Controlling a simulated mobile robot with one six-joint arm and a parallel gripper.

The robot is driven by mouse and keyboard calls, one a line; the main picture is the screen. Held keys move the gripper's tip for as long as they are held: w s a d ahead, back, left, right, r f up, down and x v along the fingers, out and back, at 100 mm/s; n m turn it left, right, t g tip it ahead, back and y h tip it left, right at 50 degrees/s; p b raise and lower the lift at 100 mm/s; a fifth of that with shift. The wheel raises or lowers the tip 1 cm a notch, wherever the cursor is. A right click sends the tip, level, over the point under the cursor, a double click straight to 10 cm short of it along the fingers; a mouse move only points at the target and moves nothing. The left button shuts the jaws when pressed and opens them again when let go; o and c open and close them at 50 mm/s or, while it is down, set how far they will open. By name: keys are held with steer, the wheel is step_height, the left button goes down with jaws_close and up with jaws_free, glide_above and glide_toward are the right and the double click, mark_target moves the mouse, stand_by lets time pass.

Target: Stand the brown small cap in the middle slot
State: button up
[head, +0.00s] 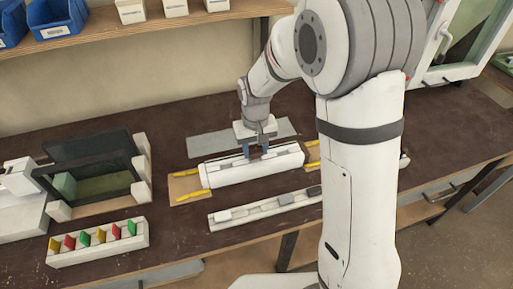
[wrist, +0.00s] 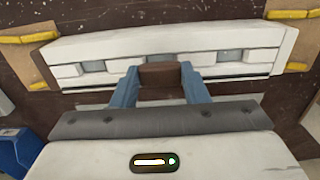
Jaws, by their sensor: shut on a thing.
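The brown small cap (wrist: 160,77) is held between the two blue fingers of my gripper (wrist: 160,70). The white profile (wrist: 110,48) lies across the wrist view, with several slots along its near side. The cap is at the middle slot (wrist: 160,57), whose far part shows just beyond it. I cannot tell whether the cap is seated in the slot or just above it. In the head view my gripper (head: 256,153) points down at the middle of the profile (head: 225,174); the cap is hardly visible there.
Yellow clamps (head: 193,194) on tan boards flank the profile. A white rail (head: 237,213) with grey pieces lies in front, and a grey plate (head: 205,145) behind. A rack of coloured tabs (head: 98,243) and a dark fixture (head: 92,150) stand left.

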steer(key=shift+f, duration=0.1)
stand_by(0.3)
steer(key=shift+f+b, duration=0.55)
steer(key=o, duration=1)
steer(key=shift+r, duration=0.2)
steer(key=shift+r+p, duration=2.8)
steer(key=shift+r, duration=1.1)
